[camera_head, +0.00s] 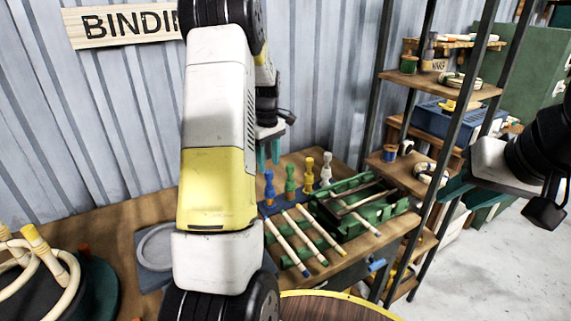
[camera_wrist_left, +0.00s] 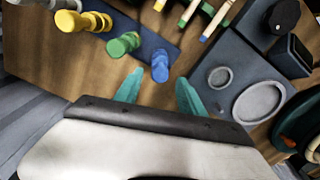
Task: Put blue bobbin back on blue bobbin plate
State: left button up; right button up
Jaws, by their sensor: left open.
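A blue bobbin (camera_head: 269,189) stands upright on a dark blue strip (camera_wrist_left: 146,42) on the wooden bench, at the left end of a row with green, yellow and white bobbins. My left gripper (camera_head: 268,153) hangs just above the blue bobbin, fingers pointing down, open and empty. In the left wrist view the blue bobbin (camera_wrist_left: 160,66) lies just beyond the gap between the open teal fingers (camera_wrist_left: 160,84), apart from them. My right gripper (camera_head: 455,188) is at the right; its finger opening does not show clearly. I cannot tell which surface is the blue bobbin plate.
Green (camera_head: 290,182), yellow (camera_head: 308,176) and white (camera_head: 326,170) bobbins stand close beside the blue one. Rattan sticks (camera_head: 304,236) and a green crate (camera_head: 366,215) lie in front and right. A shelf (camera_head: 410,172) stands right. A grey plate (camera_head: 154,246) lies left.

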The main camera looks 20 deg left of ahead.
pick_arm(q)
jog(key=s+d+r+m+t, duration=0.1)
jog(key=s+d+r, duration=0.1)
jog(key=r, duration=0.5)
jog(key=s+d+r+m, duration=0.2)
jog(key=r, duration=0.4)
jog(key=s+d+r+m+t, duration=0.1)
jog(key=s+d+m, duration=0.2)
jog(key=s, duration=0.4)
jog(key=s+d+r+m+t+h, duration=0.1)
jog(key=s+d+m, duration=0.3)
jog(key=s, duration=0.4)
jog(key=s+d+r+m+t+h, duration=0.1)
jog(key=s+d+r+m+t, duration=0.1)
jog(key=s+d, duration=0.3)
jog(key=s+m+t, duration=0.1)
jog(key=s, duration=0.2)
jog(key=shift+s+d+r+m, duration=0.15)
jog(key=shift+r+m, duration=0.15)
jog(key=shift+m, duration=0.1)
